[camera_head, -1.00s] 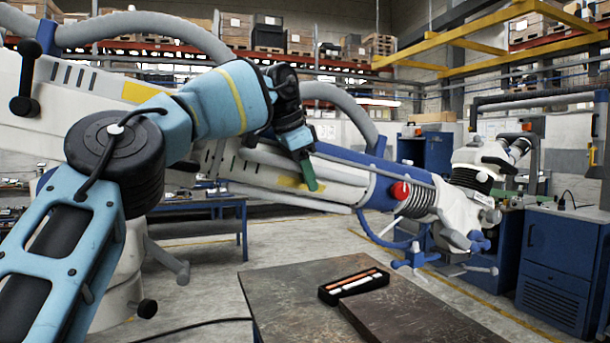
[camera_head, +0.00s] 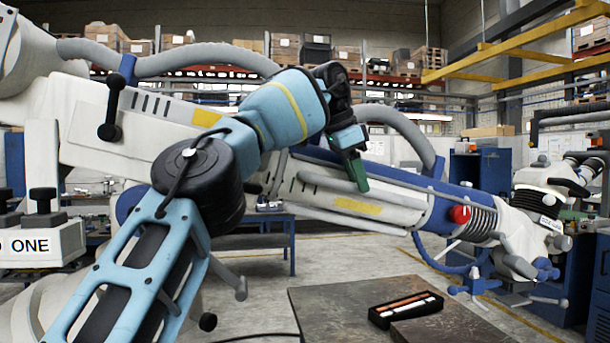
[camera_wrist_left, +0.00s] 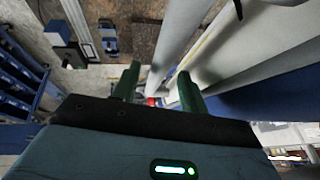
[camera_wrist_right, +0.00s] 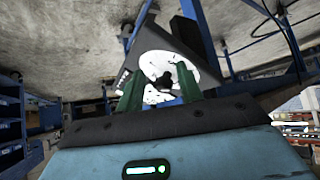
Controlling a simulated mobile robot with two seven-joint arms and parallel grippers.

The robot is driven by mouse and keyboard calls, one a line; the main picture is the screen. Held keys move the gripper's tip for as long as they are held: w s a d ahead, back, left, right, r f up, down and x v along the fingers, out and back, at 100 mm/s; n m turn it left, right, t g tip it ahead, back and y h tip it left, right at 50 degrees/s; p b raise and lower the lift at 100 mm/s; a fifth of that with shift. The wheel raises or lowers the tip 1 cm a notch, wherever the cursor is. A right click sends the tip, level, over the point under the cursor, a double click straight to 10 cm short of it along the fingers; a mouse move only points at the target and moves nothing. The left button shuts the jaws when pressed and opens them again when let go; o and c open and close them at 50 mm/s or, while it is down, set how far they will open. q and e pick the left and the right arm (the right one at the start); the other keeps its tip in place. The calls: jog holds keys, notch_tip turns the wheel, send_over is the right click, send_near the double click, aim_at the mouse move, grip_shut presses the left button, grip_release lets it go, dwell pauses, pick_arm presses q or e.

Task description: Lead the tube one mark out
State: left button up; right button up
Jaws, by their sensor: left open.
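The white and blue microscope arm (camera_head: 420,205) slants down to the right across the head view. Grey rods or tubes (camera_head: 325,182) run along it, beside a yellow patch (camera_head: 358,206); which one is the task's tube I cannot tell. My left gripper (camera_head: 354,165) is just above the yellow patch, fingers pointing down. In the left wrist view my left gripper (camera_wrist_left: 158,88) is open, with a pale tube (camera_wrist_left: 178,45) running beyond its fingers. In the right wrist view my right gripper (camera_wrist_right: 158,90) has its fingers apart before a white disc (camera_wrist_right: 168,72); contact is unclear.
A red knob (camera_head: 460,214) sits on the arm, left of the microscope head (camera_head: 538,215). A black case (camera_head: 406,308) with light sticks lies on the brown table (camera_head: 330,310). A white block marked "ONE" (camera_head: 40,245) stands at the left. Blue cabinets are at the right.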

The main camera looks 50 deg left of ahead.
aim_at(334, 179)
pick_arm(q)
jog(key=shift+s, duration=0.2)
jog(key=shift+s+a+f+b, duration=0.15)
jog(key=shift+s+b, duration=0.3)
jog(key=shift+s, duration=0.55)
jog(key=shift+s+a+f+b, duration=0.1)
jog(key=shift+s+a+b, duration=0.1)
jog(key=shift+s, duration=0.6)
jog(key=shift+s+a+b, duration=0.1)
jog(key=shift+s+b, duration=0.1)
jog(key=shift+s, duration=0.55)
jog(key=o, duration=0.5)
jog(key=s, duration=0.2)
jog(key=s+b, duration=0.1)
jog(key=s, duration=0.1)
jog(key=shift+s+a, duration=0.2)
jog(key=shift+s, duration=0.15)
jog(key=o, duration=0.3)
jog(key=shift+s, duration=0.7)
pick_arm(e)
jog(key=shift+g, duration=0.5)
jog(key=f, duration=0.1)
jog(key=s+f, duration=0.2)
jog(key=f, duration=0.1)
jog(key=shift+s+a, duration=0.15)
jog(key=shift+s, duration=0.1)
